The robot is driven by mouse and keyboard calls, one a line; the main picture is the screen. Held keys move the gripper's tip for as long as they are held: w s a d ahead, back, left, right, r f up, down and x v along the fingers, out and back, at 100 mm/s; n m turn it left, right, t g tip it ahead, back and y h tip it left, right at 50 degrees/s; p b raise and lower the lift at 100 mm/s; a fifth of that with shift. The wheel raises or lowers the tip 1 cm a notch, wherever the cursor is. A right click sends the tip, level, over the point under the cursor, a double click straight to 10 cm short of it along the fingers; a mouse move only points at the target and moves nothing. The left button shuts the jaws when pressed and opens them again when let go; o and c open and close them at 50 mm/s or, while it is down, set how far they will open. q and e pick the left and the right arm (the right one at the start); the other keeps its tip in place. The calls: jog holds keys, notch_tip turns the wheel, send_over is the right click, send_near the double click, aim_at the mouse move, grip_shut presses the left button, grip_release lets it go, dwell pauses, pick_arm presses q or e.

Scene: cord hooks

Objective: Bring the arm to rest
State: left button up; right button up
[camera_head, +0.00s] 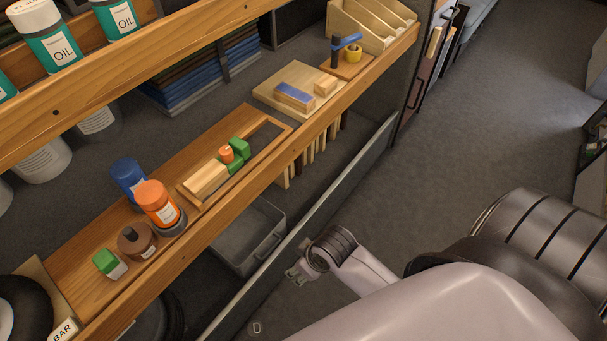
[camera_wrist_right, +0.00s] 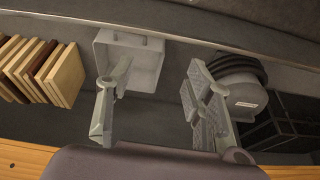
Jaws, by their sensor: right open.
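My right gripper (camera_head: 298,272) hangs low in front of the shelf in the head view, beside a grey rail. In the right wrist view its two fingers (camera_wrist_right: 156,110) stand wide apart with nothing between them. The gripper touches no object that I can see. My right arm comes in from the lower right of the head view. My left gripper is not in view. No cord or hook can be made out clearly.
A wooden shelf (camera_head: 75,257) holds a blue can (camera_head: 127,174), an orange-capped bottle (camera_head: 157,203) and a wooden tray (camera_head: 268,131) with green and orange parts. A grey bin (camera_head: 250,235) sits below; wooden boards (camera_wrist_right: 66,75) stand left in the wrist view. Open floor lies right.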

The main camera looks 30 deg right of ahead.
dwell(0.4)
notch_tip(320, 180, down, 13)
jog(key=s+d, duration=0.2)
jog(key=s, duration=0.1)
jog(key=s+d+f+g, duration=0.1)
jog(key=s+d+f, duration=0.1)
jog(key=s+f, duration=0.7)
jog(key=s+d+f+m+g+h, duration=0.1)
jog(key=s+f, duration=0.9)
jog(key=s, duration=0.2)
jog(key=shift+d, duration=0.4)
jog(key=shift+f, duration=0.1)
